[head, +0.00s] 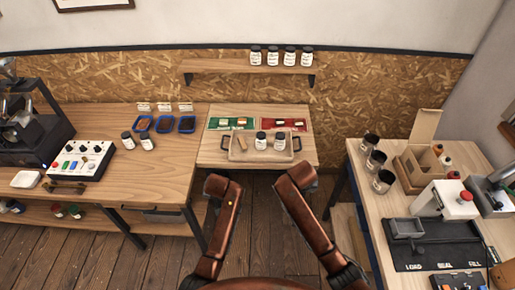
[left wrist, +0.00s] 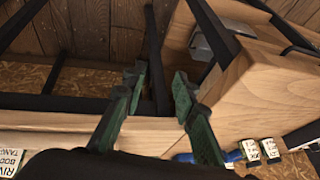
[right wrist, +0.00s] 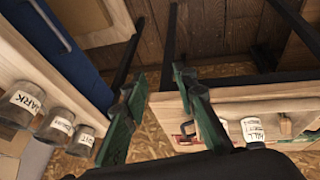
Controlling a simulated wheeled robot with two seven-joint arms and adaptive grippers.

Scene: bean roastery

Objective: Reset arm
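My two brown arms show in the lower middle of the head view, raised in front of the small middle table; I cannot make out the gripper fingers there. My left gripper (left wrist: 158,82) shows in the left wrist view with its green fingers apart and nothing between them. My right gripper (right wrist: 160,80) shows in the right wrist view, also with its fingers apart and empty. Both are over open space between table legs, clear of any object.
The middle table (head: 212,157) bears a tray (head: 236,155) with jars and green and red mats. A left bench (head: 165,180) holds blue trays and a control box (head: 80,160). A right table (head: 378,220) holds dark-topped canisters and a sealing machine (head: 440,200). Wooden floor lies between.

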